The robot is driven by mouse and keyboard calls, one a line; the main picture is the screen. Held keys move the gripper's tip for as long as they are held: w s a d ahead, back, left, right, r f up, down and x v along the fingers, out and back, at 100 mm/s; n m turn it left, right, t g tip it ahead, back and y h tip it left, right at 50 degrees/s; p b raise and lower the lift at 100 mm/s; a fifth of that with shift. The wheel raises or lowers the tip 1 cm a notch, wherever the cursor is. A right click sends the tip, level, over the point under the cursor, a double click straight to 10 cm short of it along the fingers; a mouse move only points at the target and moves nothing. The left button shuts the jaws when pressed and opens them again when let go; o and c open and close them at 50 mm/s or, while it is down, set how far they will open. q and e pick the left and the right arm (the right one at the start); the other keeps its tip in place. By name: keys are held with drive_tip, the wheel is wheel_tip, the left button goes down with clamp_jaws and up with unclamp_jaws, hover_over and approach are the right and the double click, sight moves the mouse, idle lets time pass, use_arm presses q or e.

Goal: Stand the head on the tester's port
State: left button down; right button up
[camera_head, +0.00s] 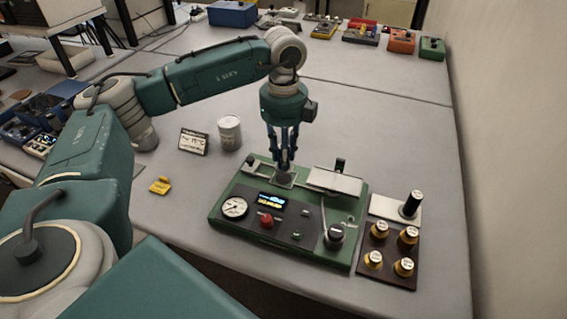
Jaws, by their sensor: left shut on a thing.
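The green tester (297,249) stands on the table, with a round gauge (235,207), a lit display (271,201) and a red button (266,220) on its dark panel. My left gripper (284,165) points down over the tester's back part, left of a pale plate. It is shut on a small grey piece, seemingly the head (283,179), just at the tester's top. The fingers partly hide this piece and the port under it; I cannot tell whether it touches or is seated. My right gripper is not in view.
A grey can (229,132) and a small sign (193,141) stand behind left of the tester. A yellow piece (160,185) lies left. A brown tray (392,262) with several brass parts and a pale block with a black-topped cylinder (411,204) are right.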

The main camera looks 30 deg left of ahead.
use_arm(q)
wheel_tip(320, 180, down, 4)
drive_tip(key=shift+r+p, duration=0.2)
drive_tip(key=shift+p, duration=0.15)
drive_tip(key=shift+f, duration=0.1)
drive_tip(key=shift+f, duration=0.1)
drive_tip(key=shift+f, duration=0.15)
drive_tip(key=c, duration=1.5)
unclamp_jaws()
drive_tip(key=shift+o, duration=0.2)
